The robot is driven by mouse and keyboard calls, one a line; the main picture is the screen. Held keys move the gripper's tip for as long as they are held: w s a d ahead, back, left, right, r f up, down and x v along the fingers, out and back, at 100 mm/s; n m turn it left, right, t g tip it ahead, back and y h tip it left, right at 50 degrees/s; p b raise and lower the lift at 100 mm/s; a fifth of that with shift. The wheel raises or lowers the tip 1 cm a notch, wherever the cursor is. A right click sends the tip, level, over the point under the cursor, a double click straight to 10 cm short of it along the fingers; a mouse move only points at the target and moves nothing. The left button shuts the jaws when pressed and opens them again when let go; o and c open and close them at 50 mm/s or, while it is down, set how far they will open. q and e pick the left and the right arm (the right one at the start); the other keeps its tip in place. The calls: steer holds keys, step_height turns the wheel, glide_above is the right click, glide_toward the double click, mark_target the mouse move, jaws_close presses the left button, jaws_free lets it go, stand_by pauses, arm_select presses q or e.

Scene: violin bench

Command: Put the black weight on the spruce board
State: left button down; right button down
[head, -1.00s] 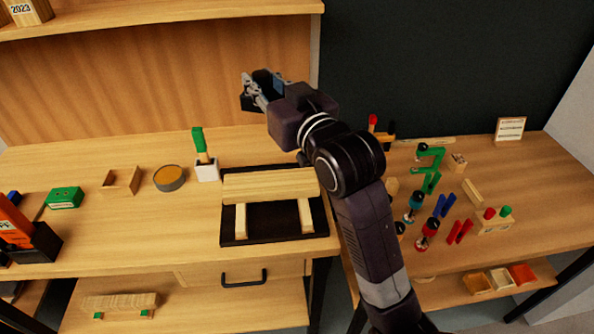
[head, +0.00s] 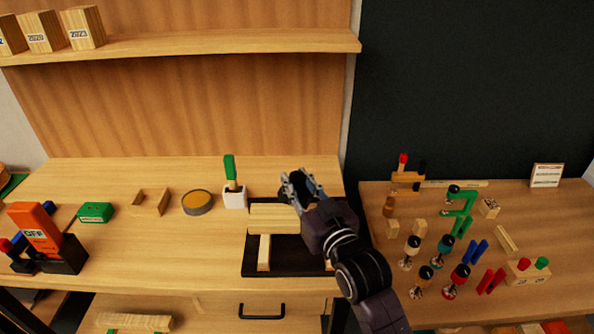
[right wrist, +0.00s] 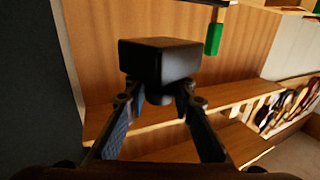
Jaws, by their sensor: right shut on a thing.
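The black weight (right wrist: 158,62) is a dark block with rounded edges. It is held between the fingertips of my right gripper (right wrist: 160,100) in the right wrist view. In the head view my right gripper (head: 298,186) is over the back right part of the pale spruce board (head: 270,218), and the weight is hard to make out against the dark fingers. The board lies across light wooden supports (head: 264,252) on a black mat (head: 290,262). My gripper and arm hide the board's right end and one support. My left gripper is not in view.
A white holder with a green-handled tool (head: 234,196) stands just left of the board. A round tin (head: 197,202) and a small wooden box (head: 150,201) are farther left. Clamps and small parts, including a green clamp (head: 462,203), crowd the right bench.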

steer(key=shift+f, duration=1.7)
steer(key=shift+f, duration=0.2)
steer(key=c, duration=2)
jaws_free()
steer(key=shift+f, duration=0.3)
steer(key=o, duration=0.3)
steer(key=shift+s, duration=0.15)
steer(key=shift+o, duration=0.2)
steer(key=shift+r, duration=0.15)
steer(key=shift+r, duration=0.1)
steer(key=b+v, duration=0.1)
steer(key=v, duration=1.1)
